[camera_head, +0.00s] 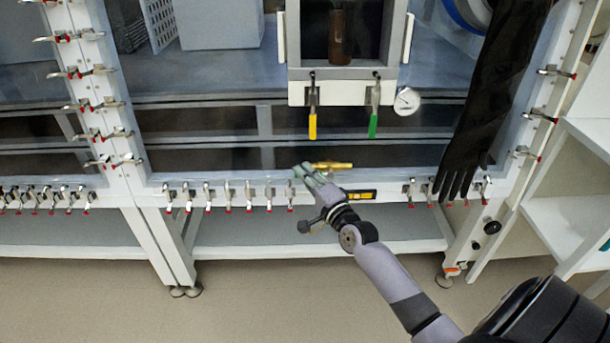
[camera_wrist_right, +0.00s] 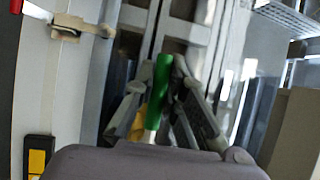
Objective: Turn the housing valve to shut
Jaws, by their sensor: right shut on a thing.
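A brass valve body (camera_head: 335,165) sits at the window's lower frame in the head view, just right of my right gripper (camera_head: 306,171). In the right wrist view, a green lever handle (camera_wrist_right: 162,85) with a silver stem lies between the fingers of my right gripper (camera_wrist_right: 165,100), which is shut on it. The handle points left from the brass body along the frame; in the head view the fingers mostly hide it. A yellow part (camera_wrist_right: 138,124) shows beside one finger. My left gripper is not in view.
A yellow lever (camera_head: 312,120) and another green lever (camera_head: 374,118) hang under a white box, beside a round gauge (camera_head: 406,100). Toggle clamps (camera_head: 228,196) line the lower frame. A yellow-black level (camera_head: 360,195) is close to my wrist. A black glove (camera_head: 480,115) hangs at right.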

